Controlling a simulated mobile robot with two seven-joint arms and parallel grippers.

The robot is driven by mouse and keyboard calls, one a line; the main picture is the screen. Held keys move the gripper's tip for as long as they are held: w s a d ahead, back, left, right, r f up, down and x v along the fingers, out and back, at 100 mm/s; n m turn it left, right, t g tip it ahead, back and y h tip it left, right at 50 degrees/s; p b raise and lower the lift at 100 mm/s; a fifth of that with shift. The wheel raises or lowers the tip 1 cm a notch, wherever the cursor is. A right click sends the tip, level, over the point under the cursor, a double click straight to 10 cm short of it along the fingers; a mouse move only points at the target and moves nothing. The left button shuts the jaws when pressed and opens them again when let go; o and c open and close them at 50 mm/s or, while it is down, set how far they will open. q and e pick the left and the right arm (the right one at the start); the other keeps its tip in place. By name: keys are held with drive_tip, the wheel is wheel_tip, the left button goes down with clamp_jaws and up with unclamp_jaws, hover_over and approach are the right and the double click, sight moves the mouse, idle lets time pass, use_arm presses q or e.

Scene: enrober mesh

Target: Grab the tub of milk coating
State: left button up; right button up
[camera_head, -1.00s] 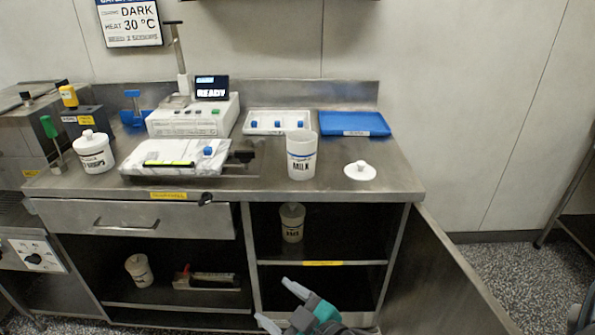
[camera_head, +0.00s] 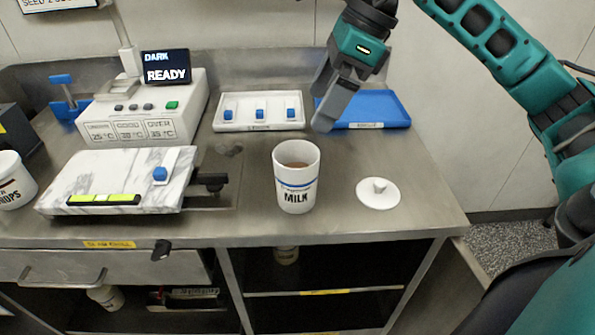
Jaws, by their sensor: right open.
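The tub of milk coating (camera_head: 297,190) is a white cup with a blue band and the word MILK. It stands upright and uncovered on the steel counter, with brown contents showing inside. Its white lid with a knob (camera_head: 378,193) lies on the counter to its right. My right gripper (camera_head: 324,122) is above the counter, behind and a little right of the tub, pointing down. It is open and apart from the tub. The gap between its fingers is hard to see from this angle. My left gripper is not in view.
A white tray with blue-knobbed pieces (camera_head: 230,124) and a blue tray (camera_head: 398,110) lie behind the tub. A marble slab (camera_head: 95,172) and a machine reading READY (camera_head: 140,108) stand left. Another white tub (camera_head: 12,180) is at the far left. Open shelves (camera_head: 330,270) lie below.

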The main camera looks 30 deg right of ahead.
approach(297, 155)
drive_tip(key=s+a+f, duration=0.2)
drive_tip(key=a, duration=0.2)
drive_tip(key=shift+x, duration=2.55)
drive_tip(key=shift+w+d, duration=0.15)
drive_tip(key=c, duration=1.6)
drive_tip(key=shift+r, duration=0.1)
